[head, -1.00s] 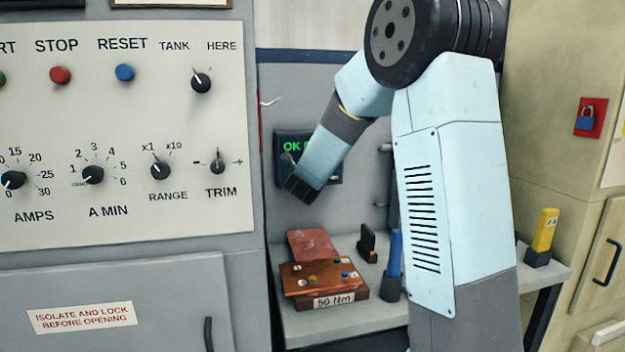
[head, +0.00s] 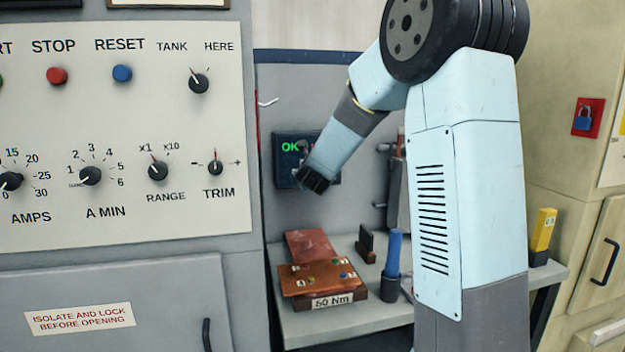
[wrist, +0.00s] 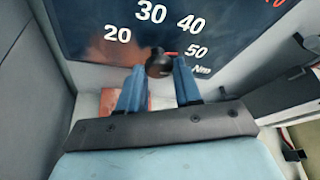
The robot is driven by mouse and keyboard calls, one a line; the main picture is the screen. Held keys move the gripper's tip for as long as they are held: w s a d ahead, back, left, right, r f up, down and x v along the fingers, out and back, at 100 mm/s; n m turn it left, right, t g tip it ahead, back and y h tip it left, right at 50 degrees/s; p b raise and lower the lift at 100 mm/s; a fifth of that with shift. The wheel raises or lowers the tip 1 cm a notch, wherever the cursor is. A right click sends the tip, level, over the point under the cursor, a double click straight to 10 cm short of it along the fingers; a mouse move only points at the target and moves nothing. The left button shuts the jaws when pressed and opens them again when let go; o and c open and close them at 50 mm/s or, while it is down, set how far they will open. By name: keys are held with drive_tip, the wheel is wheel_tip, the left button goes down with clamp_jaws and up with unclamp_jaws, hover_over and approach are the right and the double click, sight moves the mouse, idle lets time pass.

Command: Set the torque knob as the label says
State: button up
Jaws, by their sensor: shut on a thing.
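A dark dial panel (head: 284,165) on the back wall has green OK lettering in the head view. In the wrist view, the panel (wrist: 90,28) shows 20, 30, 40 and 50 Nm. The black torque knob (wrist: 158,64) lies between the blue fingers of my gripper (wrist: 158,82), which is shut on it. A red mark beside the knob lies toward 50. The gripper hides much of the knob, so its exact setting is hard to tell. The label (head: 332,300) reads 50 Nm on the front of a brown box (head: 322,275). My gripper (head: 312,182) hides part of the panel.
The grey shelf (head: 300,328) also bears a blue upright tool (head: 393,252) and a yellow one (head: 544,230). A control panel (head: 120,205) with knobs and buttons stands to the left. A blue padlock (head: 583,121) hangs at right.

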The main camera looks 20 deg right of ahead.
drive_tip(key=shift+f, duration=0.2)
drive_tip(key=o, duration=1)
drive_tip(key=shift+r, duration=0.2)
drive_tip(key=shift+s, duration=0.1)
drive_tip(key=v, duration=1.3)
drive_tip(key=shift+s+a, duration=0.1)
drive_tip(key=shift+s, duration=0.2)
